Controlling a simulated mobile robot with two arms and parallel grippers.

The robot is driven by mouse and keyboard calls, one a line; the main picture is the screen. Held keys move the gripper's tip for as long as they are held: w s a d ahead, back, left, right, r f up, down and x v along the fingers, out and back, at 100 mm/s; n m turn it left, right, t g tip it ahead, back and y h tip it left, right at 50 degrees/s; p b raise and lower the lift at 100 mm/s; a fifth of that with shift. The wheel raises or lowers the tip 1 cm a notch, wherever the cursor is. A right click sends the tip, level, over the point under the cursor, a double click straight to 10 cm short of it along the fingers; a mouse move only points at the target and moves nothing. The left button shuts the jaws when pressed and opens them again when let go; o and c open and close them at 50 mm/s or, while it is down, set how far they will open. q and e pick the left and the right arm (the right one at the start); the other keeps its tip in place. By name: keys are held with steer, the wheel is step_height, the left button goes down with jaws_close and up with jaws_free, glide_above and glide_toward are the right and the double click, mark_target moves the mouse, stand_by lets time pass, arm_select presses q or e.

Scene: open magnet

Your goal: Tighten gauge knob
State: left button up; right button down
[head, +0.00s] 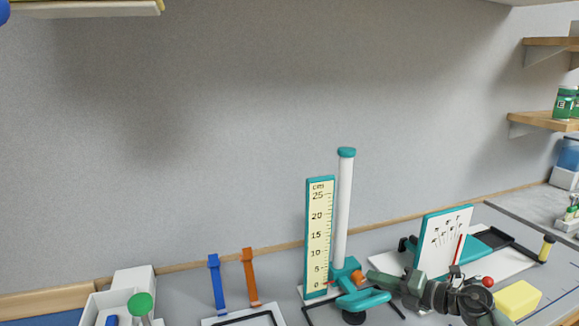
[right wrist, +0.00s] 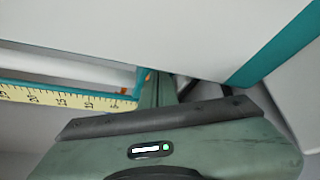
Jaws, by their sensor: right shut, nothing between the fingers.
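The gauge is a white column (head: 343,210) with a teal cap, beside an upright yellow centimetre scale (head: 319,240) on a teal base (head: 362,300). Its orange knob (head: 357,277) sits low on the right side of the column. My right gripper (head: 371,278) comes in from the right and is shut, its tips right beside the knob. Contact cannot be told. In the right wrist view the shut fingers (right wrist: 156,90) point toward the column, and the scale (right wrist: 60,98) lies at the left. Only a sliver of orange shows near the fingertips. My left gripper is not in view.
A yellow block (head: 518,299) and a red ball (head: 488,282) are at the right. Blue (head: 216,284) and orange (head: 250,277) upright strips stand left of the gauge.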

steer(key=shift+w+d, duration=0.1)
stand_by(0.3)
steer(key=shift+d, duration=0.1)
steer(key=shift+s+d+r, duration=0.1)
steer(key=shift+s+d, duration=0.05)
steer(key=shift+s, duration=0.1)
steer(key=s, duration=0.1)
steer(key=s+d+p, duration=0.1)
steer(key=s+p, duration=0.1)
steer(key=s, duration=0.1)
steer(key=shift+d, duration=0.25)
steer(key=shift+s+d, duration=0.2)
steer(key=shift+s, duration=0.35)
